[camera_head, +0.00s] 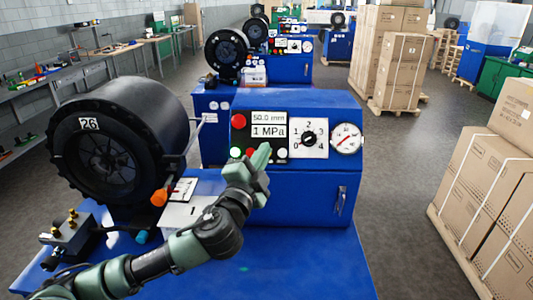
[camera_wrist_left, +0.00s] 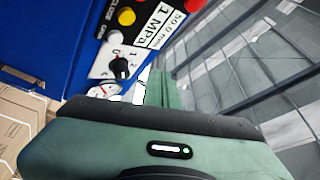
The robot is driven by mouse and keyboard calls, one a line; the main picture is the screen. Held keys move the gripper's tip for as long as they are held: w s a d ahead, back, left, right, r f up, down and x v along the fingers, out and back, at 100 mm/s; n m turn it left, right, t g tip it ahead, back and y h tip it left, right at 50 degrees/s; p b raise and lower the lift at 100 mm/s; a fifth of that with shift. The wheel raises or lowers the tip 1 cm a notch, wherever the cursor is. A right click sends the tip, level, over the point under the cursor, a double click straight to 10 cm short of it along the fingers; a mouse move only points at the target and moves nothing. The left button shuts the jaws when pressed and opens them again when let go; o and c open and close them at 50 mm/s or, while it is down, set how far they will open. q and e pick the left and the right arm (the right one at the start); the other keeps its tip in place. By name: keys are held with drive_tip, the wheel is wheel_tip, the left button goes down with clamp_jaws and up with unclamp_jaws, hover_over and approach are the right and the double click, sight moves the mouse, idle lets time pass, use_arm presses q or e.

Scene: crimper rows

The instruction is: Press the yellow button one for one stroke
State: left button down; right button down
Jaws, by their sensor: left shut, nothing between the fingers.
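The blue crimper (camera_head: 310,195) has a black control panel with a row of round buttons under its display. In the head view my left gripper (camera_head: 261,155) is raised in front of the lower panel and hides the yellow button. Its fingers are shut with nothing between them. Whether the fingertips touch the panel cannot be told. The display (camera_head: 268,125) reads 50.0 mm and 1 MPa. My right gripper is not in view.
A black rotary dial (camera_head: 309,139) and a pressure gauge (camera_head: 346,138) sit right of the display. A large black crimping head (camera_head: 120,140) marked 26 stands left. Boxes (camera_head: 495,200) stand at the right, with open floor between.

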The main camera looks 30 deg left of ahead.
use_arm(q)
drive_tip(key=w+a+f+b, duration=0.3)
drive_tip(key=w+f+b, duration=0.1)
drive_tip(key=w+f, duration=0.1)
drive_tip(key=shift+w+a, duration=0.4)
drive_tip(key=shift+w, duration=0.25)
idle(1.0)
drive_tip(key=shift+b, duration=0.3)
idle(0.7)
drive_tip(key=shift+w+a+f, duration=0.2)
drive_tip(key=shift+w, duration=0.1)
drive_tip(key=shift+w+a+f+b, duration=0.2)
drive_tip(key=shift+w+f+b, duration=0.1)
drive_tip(key=shift+b, duration=0.15)
idle(0.7)
drive_tip(key=shift+r, duration=0.1)
drive_tip(key=shift+s+d+r+p, duration=0.4)
drive_tip(key=shift+s+r+p, duration=0.1)
drive_tip(key=shift+s, duration=0.15)
